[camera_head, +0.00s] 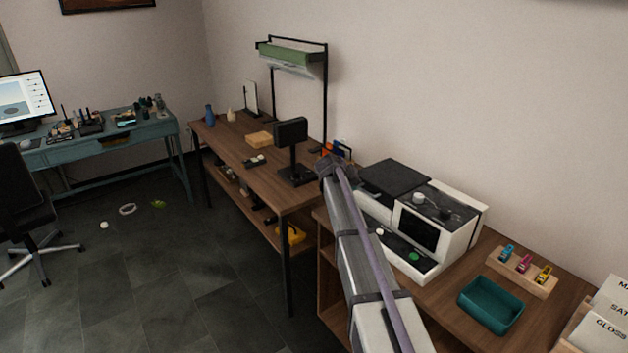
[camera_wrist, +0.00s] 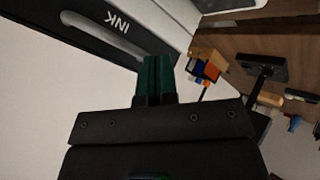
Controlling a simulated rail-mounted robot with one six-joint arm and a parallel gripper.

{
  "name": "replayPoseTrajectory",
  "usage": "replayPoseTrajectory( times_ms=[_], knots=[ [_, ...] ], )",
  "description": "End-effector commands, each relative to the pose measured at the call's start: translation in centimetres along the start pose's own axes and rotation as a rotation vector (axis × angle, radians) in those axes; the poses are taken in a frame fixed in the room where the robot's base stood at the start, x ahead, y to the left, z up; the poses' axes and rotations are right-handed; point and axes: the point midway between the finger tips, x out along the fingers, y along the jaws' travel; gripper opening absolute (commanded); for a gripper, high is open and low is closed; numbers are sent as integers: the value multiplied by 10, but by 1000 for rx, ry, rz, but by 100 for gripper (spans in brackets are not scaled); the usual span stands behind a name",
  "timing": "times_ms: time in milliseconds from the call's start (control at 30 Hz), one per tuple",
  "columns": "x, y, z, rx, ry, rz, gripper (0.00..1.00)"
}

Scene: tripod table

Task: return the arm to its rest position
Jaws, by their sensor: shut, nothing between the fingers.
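My arm (camera_head: 360,250) rises from the bottom of the head view and reaches up beside the white and black printer. Its far end is at the middle of the picture, where the fingers cannot be made out. In the wrist view my gripper (camera_wrist: 157,62) shows dark green fingers pressed together with nothing between them. The fingertips are in front of the printer's edge, close to its dark panel marked INK (camera_wrist: 115,25); I cannot tell the exact gap.
The printer (camera_head: 425,225) stands right of my arm on a wooden bench. A teal tray (camera_head: 490,305) and a wooden holder with small coloured clips (camera_head: 522,272) are farther right. A black display on a stand (camera_head: 290,135) is just left of the arm's end. Open floor (camera_head: 150,270) lies left.

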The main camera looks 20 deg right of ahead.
Motion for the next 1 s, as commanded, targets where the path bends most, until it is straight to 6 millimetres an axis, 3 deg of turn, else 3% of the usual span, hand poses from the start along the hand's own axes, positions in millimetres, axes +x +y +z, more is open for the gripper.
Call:
replayPoseTrajectory(
  times_ms=[67, 133, 233, 400, 500, 600, 700, 767, 1000],
  knots=[
    [0, 0, 3, -17, -19, -1, 0],
    [-6, -2, 23, -27, -74, -30, 0],
    [-33, -7, 79, -39, -177, -112, 0],
    [-136, -29, 211, -105, -370, -351, 0],
    [-198, -38, 280, -158, -451, -489, 0],
    [-246, -42, 329, -198, -496, -588, 0],
    [-275, -44, 353, -221, -502, -631, 0],
    [-282, -45, 356, -235, -496, -635, 0],
    [-281, -51, 352, -242, -492, -635, 0]
  ],
)
